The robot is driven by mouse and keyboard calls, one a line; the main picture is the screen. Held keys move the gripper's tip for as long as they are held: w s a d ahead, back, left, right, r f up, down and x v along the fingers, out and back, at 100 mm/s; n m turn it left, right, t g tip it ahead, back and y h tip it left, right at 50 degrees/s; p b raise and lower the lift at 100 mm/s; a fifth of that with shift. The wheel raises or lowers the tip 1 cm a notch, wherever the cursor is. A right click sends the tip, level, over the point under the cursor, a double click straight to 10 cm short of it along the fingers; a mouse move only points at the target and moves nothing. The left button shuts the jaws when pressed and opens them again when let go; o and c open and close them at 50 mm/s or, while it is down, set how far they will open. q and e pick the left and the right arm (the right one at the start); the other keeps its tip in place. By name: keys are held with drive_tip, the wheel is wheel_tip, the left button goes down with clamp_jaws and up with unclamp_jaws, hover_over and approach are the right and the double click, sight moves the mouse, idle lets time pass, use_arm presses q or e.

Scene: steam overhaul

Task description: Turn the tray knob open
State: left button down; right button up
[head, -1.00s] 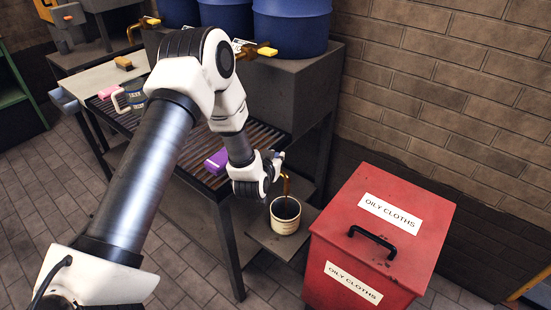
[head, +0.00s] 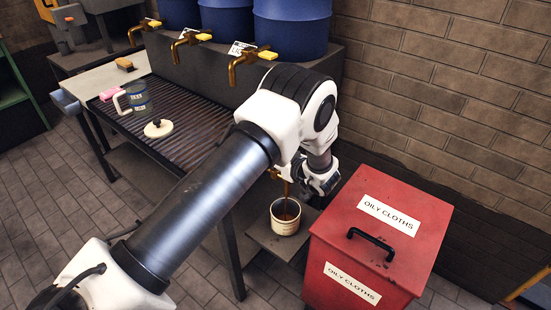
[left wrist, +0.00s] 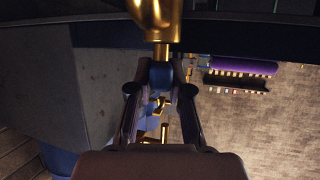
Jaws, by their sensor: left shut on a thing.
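In the head view, my left gripper (head: 306,174) is beside the brass drain spout (head: 276,174) at the tray's near right corner. In the left wrist view, the fingers (left wrist: 159,90) are closed around a small dark blue knob (left wrist: 160,73) under a brass fitting (left wrist: 157,20). The knob is hidden by my gripper in the head view. The slatted tray (head: 180,122) is partly covered by my arm. A thin brown stream (head: 286,192) runs down into a cream can (head: 285,225), with brown showing inside. My right gripper is out of view.
A red oily-cloths bin (head: 400,210) stands close right of the can. Blue drums (head: 290,25) with brass taps (head: 250,58) stand behind. A mug (head: 138,98) and a round cream lid-like disc (head: 158,128) are on the tray side.

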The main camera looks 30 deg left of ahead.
use_arm(q)
drive_tip(key=shift+n+g+y, duration=0.3)
drive_tip(key=shift+n+g, duration=0.8)
drive_tip(key=shift+g, duration=0.1)
drive_tip(key=c, duration=1.1)
unclamp_jaws()
drive_tip(key=v, duration=1.2)
drive_tip(key=shift+w, duration=0.2)
drive_tip(key=shift+f+g, duration=0.1)
drive_tip(key=shift+g, duration=0.2)
